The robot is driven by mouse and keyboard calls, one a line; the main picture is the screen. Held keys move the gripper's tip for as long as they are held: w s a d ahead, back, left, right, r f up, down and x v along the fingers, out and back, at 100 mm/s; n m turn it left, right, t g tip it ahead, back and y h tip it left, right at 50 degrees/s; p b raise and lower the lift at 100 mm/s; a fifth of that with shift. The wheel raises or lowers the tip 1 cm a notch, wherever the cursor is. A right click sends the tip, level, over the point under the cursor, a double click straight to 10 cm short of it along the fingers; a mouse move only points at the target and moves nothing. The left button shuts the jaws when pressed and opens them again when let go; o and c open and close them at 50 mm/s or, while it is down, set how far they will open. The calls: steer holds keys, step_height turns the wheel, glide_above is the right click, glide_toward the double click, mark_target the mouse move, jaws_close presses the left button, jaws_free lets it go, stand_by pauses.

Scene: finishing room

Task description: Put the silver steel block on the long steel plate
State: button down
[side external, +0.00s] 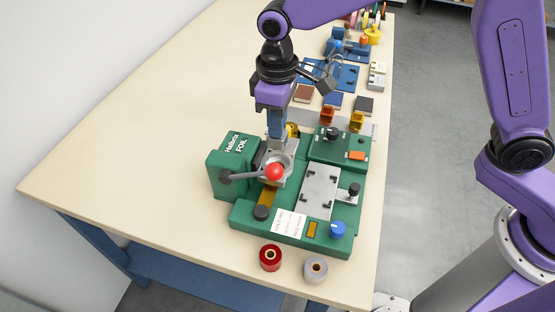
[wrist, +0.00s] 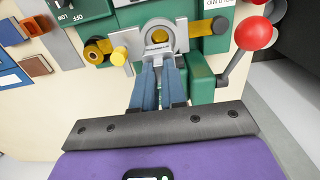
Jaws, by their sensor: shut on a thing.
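My gripper (side external: 276,138) points down at the green foil press (side external: 235,160), at its head beside the red-knobbed lever. In the wrist view its blue fingers (wrist: 159,62) are close together, shut on the silver steel block (wrist: 158,47). Only a small face of the block shows between the fingertips, in front of the press's silver ring holder (wrist: 143,38). I cannot tell whether the block still touches the holder. A long grey steel plate (side external: 308,119) lies on the table behind the press, and seems to show at upper left in the wrist view (wrist: 58,42).
The lever's red ball (side external: 273,172) is close beside my fingers. The press bed carries a silver stage (side external: 320,188) with black corner marks. Orange and yellow holders stand near the plate. The table's left side is clear.

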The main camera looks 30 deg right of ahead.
step_height(320, 180, up, 6)
steer(key=shift+w+d+f, duration=0.1)
steer(key=shift+f, duration=0.05)
steer(key=w+d, duration=0.3)
steer(key=d, duration=0.7)
steer(key=w+d, duration=0.2)
steer(key=d, duration=0.7)
steer(key=w+f, duration=0.4)
steer(key=f, duration=0.1)
steer(key=w+a+f, duration=0.1)
steer(key=w+f, duration=0.4)
steer(key=w+a+f, duration=0.1)
steer(key=w+f, duration=0.4)
steer(key=shift+a+f, duration=0.1)
steer(key=shift+f, duration=1.6)
steer(key=shift+f, duration=0.15)
